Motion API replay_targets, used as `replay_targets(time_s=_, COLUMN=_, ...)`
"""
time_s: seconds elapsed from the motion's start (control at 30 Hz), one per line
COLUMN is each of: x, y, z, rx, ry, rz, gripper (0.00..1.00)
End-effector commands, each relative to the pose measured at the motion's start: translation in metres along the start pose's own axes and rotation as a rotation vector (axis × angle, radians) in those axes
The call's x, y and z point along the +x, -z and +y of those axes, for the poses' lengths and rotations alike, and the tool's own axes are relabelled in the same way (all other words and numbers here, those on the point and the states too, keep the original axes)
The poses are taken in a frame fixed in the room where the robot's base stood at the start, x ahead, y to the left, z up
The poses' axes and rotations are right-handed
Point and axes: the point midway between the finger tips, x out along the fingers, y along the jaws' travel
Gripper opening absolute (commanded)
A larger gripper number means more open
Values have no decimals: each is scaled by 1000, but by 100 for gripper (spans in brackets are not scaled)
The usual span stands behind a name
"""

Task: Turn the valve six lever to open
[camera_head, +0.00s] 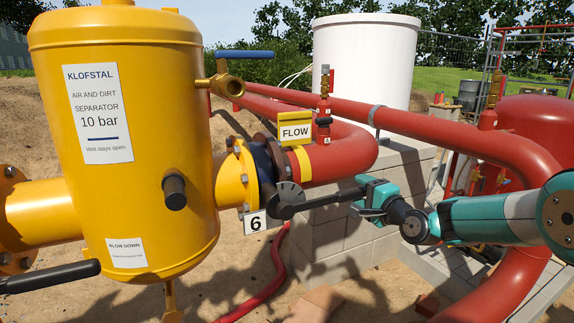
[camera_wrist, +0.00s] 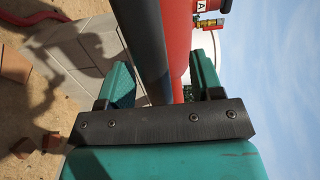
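Valve six sits between the yellow separator's flange and the red pipe, with a white tag "6" (camera_head: 255,222) below it. Its black lever (camera_head: 315,203) runs from a round dark hub (camera_head: 288,196) rightward to my gripper (camera_head: 362,196). In the wrist view the lever (camera_wrist: 146,45) passes between the teal fingers of my gripper (camera_wrist: 160,85). The fingers stand apart. The lever is close to the left finger, and whether it touches cannot be told. A gap shows toward the right finger, with red pipe behind. The lever's far end is hidden by my gripper.
The yellow separator (camera_head: 140,185) stands at left, with another black lever handle (camera_head: 50,277) low beside it. A yellow FLOW sign (camera_head: 295,130) is above the valve. A red pipe (camera_head: 430,125) curves behind my arm. Grey blocks (camera_head: 345,240) stand below my gripper.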

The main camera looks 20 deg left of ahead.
Motion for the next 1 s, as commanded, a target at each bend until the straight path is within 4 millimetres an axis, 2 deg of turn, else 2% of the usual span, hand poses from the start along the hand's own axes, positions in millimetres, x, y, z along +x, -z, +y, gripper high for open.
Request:
replay_targets(time_s=0.03, x=0, y=0, z=0, rx=-1, ry=1, rz=0, gripper=60)
replay_targets(time_s=0.07, x=0, y=0, z=0, rx=-1, ry=1, rz=1, gripper=65)
replay_targets(time_s=0.1, x=0, y=0, z=-1, rx=-1, ry=1, rz=1, gripper=74)
replay_targets(time_s=0.17, x=0, y=0, z=-1, rx=-1, ry=1, rz=1, gripper=86)
replay_targets(time_s=0.47, x=-2, y=1, z=-1, rx=-2, ry=2, rz=1, gripper=86)
replay_targets(time_s=1.0, x=-63, y=1, z=1, rx=-2, ry=2, rz=3, gripper=86)
